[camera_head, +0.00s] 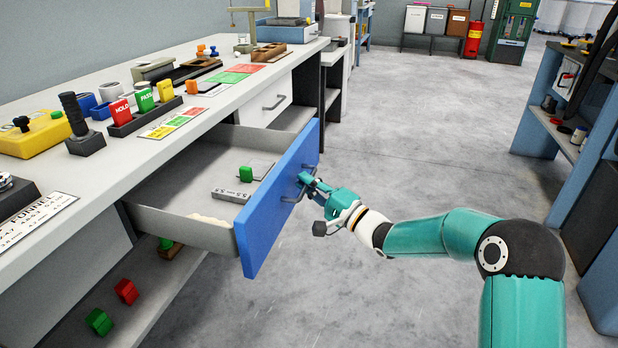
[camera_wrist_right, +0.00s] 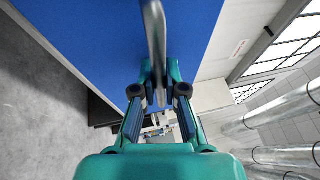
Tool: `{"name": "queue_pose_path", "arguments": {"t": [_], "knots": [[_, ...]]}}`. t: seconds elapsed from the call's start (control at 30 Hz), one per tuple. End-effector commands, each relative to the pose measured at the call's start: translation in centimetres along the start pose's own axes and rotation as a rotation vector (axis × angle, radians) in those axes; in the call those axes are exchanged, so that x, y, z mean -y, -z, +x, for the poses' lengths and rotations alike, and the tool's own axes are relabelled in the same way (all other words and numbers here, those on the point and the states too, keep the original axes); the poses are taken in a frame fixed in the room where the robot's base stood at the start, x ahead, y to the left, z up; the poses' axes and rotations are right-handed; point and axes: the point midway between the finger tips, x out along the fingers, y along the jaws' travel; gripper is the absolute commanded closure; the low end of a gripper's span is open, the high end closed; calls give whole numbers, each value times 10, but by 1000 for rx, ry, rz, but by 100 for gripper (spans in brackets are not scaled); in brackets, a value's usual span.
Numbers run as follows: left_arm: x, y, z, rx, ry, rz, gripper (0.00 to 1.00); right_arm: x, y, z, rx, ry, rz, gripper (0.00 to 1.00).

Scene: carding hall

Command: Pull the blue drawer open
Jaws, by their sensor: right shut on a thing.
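The blue drawer (camera_head: 279,201) is pulled well out of the long counter, and the inside of its grey box shows. Its blue front also fills much of the upper right wrist view (camera_wrist_right: 90,40). A metal bar handle (camera_head: 294,196) is fixed on the front. My right gripper (camera_head: 306,180) is shut on this handle. In the right wrist view the handle (camera_wrist_right: 155,40) runs down between the two fingers of the gripper (camera_wrist_right: 160,92). My left gripper is not in view.
In the drawer lie a green piece (camera_head: 246,174) and a grey block (camera_head: 232,195). The counter (camera_head: 150,152) holds a yellow box (camera_head: 35,135) and several small items. Grey floor (camera_head: 425,140) is free right of the drawer; a blue bench (camera_head: 541,105) stands far right.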

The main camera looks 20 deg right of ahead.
Motion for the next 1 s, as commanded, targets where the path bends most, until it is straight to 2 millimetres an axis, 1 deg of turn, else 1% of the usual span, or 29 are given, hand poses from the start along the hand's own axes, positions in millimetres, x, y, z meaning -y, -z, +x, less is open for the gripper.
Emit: {"name": "queue_pose_path", "arguments": {"t": [0.03, 0.43, 0.47, 0.6, 0.63, 0.9, 1.0], "knots": [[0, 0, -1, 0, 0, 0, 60, -6, -6, 1, 15, -12, 5, 100], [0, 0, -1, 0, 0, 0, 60, -8, -7, 1, 22, -15, 5, 100], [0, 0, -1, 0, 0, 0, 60, -8, -7, 1, 22, -15, 5, 88], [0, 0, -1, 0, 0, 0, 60, -6, -6, 1, 21, -13, 4, 64], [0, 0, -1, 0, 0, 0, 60, -6, -6, 1, 20, -12, 4, 63], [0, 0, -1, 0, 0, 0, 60, -3, -5, 1, 18, -7, 2, 63], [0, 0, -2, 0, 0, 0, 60, -3, -4, -3, 17, -7, 1, 63]]}}
